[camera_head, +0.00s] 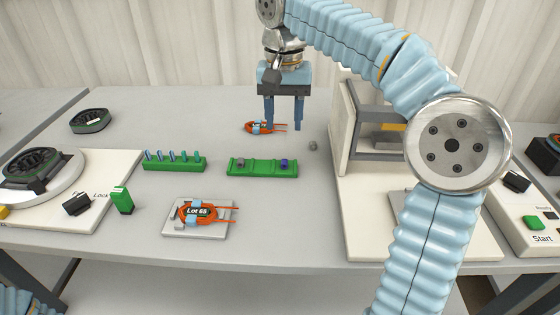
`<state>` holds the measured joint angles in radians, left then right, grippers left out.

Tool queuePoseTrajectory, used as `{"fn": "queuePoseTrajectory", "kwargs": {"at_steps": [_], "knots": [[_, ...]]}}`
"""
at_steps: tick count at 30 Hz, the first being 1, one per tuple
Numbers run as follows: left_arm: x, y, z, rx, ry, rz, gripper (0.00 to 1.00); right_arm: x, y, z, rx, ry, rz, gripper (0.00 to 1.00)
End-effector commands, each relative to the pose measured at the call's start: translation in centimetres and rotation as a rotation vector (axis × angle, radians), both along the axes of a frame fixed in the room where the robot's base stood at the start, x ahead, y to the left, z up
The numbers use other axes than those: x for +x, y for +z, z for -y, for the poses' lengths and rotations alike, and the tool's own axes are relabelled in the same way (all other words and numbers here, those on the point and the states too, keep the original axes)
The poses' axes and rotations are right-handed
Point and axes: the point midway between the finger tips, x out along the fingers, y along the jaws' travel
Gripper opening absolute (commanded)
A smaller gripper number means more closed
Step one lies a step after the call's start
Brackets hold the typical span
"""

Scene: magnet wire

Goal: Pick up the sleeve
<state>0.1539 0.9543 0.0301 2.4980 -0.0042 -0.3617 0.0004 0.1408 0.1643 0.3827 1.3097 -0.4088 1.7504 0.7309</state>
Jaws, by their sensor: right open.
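My right gripper (283,127) points down at the back of the table, open, with nothing seen between its fingers. An orange wire coil (258,128) with a blue band lies by its left finger, its leads reaching toward the fingers. A small grey piece (313,146) lies on the table just right of and in front of the gripper. A green rack (262,172) in front holds a small grey piece (240,163) and a small purple piece (284,163). I cannot tell which of these small pieces is the sleeve. My left gripper is out of view.
A second orange coil, labelled Lot 65 (197,212), rests on a grey plate (215,231). A green peg rack (173,166) stands left of the green rack. A beige machine (341,125) stands right of the gripper. The back left of the table is mostly clear.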

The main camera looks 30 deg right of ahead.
Motion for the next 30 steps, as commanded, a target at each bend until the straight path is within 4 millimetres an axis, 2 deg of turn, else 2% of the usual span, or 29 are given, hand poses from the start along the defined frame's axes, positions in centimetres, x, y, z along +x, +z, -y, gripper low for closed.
{"fn": "queuePoseTrajectory", "kwargs": {"at_steps": [1,3,6,11,19,23,29,30], "knots": [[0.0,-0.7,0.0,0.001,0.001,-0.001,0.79,-0.1,-1.6,0.1,-0.001,0.000,-0.004,0.47],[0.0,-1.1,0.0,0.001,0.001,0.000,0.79,-0.1,-3.0,0.0,0.000,0.000,-0.004,0.47],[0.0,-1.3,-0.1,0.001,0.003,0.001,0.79,0.0,-4.4,0.0,0.000,0.000,-0.002,0.47],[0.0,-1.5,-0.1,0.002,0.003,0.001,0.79,0.0,-5.5,0.0,0.001,0.001,-0.002,0.47],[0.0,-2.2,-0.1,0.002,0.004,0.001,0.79,0.2,-9.6,0.4,0.000,0.001,-0.004,0.47],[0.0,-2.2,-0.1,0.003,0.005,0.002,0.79,0.2,-10.5,0.4,0.001,0.001,-0.002,0.47],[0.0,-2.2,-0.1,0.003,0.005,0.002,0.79,0.2,-10.5,0.3,0.001,0.001,-0.001,0.47],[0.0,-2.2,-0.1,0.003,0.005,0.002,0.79,0.2,-10.4,0.3,0.001,0.001,-0.001,0.41]]}}
